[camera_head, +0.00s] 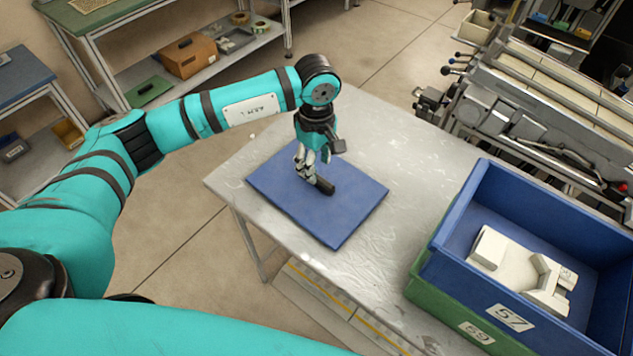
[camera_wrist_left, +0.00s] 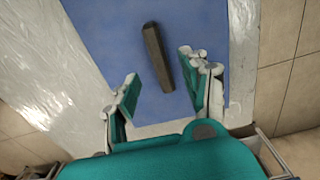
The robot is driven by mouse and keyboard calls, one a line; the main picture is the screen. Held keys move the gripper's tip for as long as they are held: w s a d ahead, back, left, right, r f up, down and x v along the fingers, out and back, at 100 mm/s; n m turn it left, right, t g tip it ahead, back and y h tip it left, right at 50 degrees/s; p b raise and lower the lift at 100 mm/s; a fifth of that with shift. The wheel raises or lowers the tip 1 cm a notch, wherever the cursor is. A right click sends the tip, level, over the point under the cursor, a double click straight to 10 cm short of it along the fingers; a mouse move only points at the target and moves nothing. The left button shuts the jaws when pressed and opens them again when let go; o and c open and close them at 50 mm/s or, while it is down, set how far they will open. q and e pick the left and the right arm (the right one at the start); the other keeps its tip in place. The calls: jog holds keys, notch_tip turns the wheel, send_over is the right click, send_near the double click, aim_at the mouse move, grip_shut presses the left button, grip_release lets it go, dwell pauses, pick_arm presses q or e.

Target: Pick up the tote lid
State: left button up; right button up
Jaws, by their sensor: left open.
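The tote lid (camera_head: 345,213) is a flat blue panel lying on the grey table. A dark bar handle (camera_head: 325,187) stands on its middle. In the left wrist view the lid (camera_wrist_left: 105,35) fills the upper middle, with the brown-black handle (camera_wrist_left: 157,58) running between the fingers. My left gripper (camera_head: 311,178) points down over the lid, close to the handle. Its fingers (camera_wrist_left: 161,75) are open, one on each side of the handle's near part, with gaps on both sides. I cannot tell its exact height above the lid. My right gripper is not in view.
Machinery (camera_head: 540,110) stands behind. The worn metal tabletop (camera_head: 400,155) is bare around the lid. Shelving (camera_head: 215,60) stands at upper left.

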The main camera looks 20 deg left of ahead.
aim_at(317, 174)
pick_arm(q)
notch_tip(317, 174, down, 4)
jog(key=shift+r+p, duration=0.1)
jog(key=shift+p, duration=0.7)
jog(key=shift+f, duration=0.5)
jog(key=c, duration=0.6)
grip_shut()
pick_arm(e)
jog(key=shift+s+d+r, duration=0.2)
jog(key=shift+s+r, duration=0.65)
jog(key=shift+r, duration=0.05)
